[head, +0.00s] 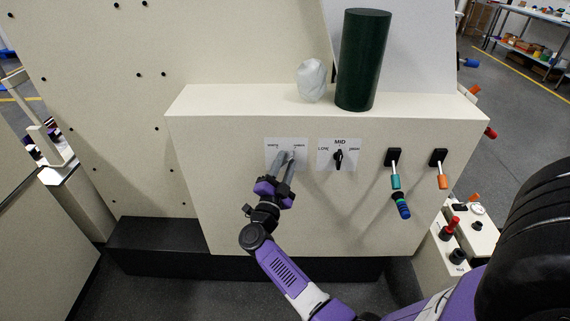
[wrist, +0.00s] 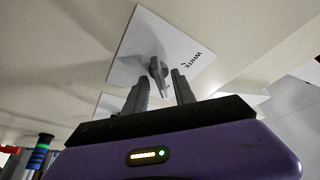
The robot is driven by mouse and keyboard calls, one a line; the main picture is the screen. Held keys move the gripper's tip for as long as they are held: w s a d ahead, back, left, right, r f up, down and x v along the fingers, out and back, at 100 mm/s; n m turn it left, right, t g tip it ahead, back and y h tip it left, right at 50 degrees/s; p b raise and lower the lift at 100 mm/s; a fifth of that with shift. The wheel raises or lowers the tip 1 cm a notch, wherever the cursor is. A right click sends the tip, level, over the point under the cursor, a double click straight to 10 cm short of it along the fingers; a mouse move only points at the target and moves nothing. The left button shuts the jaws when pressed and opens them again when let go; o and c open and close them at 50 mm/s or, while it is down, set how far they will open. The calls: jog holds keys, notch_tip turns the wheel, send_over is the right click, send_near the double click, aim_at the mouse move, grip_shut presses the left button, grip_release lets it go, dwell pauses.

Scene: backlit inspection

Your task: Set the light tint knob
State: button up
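The light tint knob (wrist: 158,72) is a small grey knob on a white label plate (wrist: 128,57) on the panel front. One word on the plate reads WHITE in the wrist view. In the head view the plate (head: 272,145) is the left one of two, and my gripper's fingers hide most of the knob. My gripper (head: 283,158) reaches up to this plate. In the wrist view its two grey fingers (wrist: 160,82) are apart, with the knob showing in the gap between their tips. I see clear space beside the knob; contact cannot be made out.
A second plate marked LOW, MID, HIGH carries a black knob (head: 338,157) just right. Further right are a teal-handled lever (head: 395,180) and an orange-handled lever (head: 442,180). A dark green cylinder (head: 362,60) and a pale lump (head: 311,80) stand on the ledge (head: 230,101).

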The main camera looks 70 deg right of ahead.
jog(key=v, duration=0.7)
jog(key=shift+a+f+b, duration=0.15)
jog(key=shift+a+b, duration=0.2)
jog(key=shift+a, duration=0.05)
dwell(0.3)
jog(key=w+a+r+n+t, duration=0.4)
jog(key=w+a+r+t, duration=0.1)
jog(key=r+t, duration=0.25)
jog(key=s+a+n+t+y, duration=0.3)
jog(key=a+n+t+y, duration=0.4)
jog(key=a+n+t, duration=0.3)
jog(key=s+a+f+n+g+y, duration=0.1)
jog(key=s+a+n+g+y, duration=0.1)
jog(key=s+a+n+y, duration=0.4)
jog(key=s+a+f+n+g+y, duration=0.2)
jog(key=s+a+n+y, duration=0.4)
jog(key=s+a, duration=0.7)
jog(key=s+g+y, duration=0.1)
jog(key=s, duration=0.4)
jog(key=shift+a+y, duration=0.4)
